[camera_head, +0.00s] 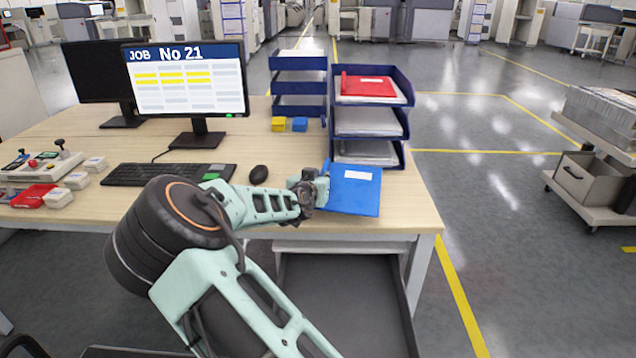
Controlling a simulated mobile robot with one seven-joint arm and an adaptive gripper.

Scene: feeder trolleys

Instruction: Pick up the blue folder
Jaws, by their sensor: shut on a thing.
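The blue folder (352,192) is at the front right of the wooden desk (400,215), in front of the letter trays. It has a white label near its top edge. My gripper (322,187) is at the folder's left edge, shut on it. The fingertips are small and partly hidden by the wrist. I cannot tell whether the folder is lifted clear of the desk or still touching it.
A blue letter tray stack (372,122) with a red folder (368,87) on top stands behind the blue folder. A keyboard (168,174), mouse (259,174) and monitor (188,80) are to the left. A trolley (600,180) stands on the right, across open floor.

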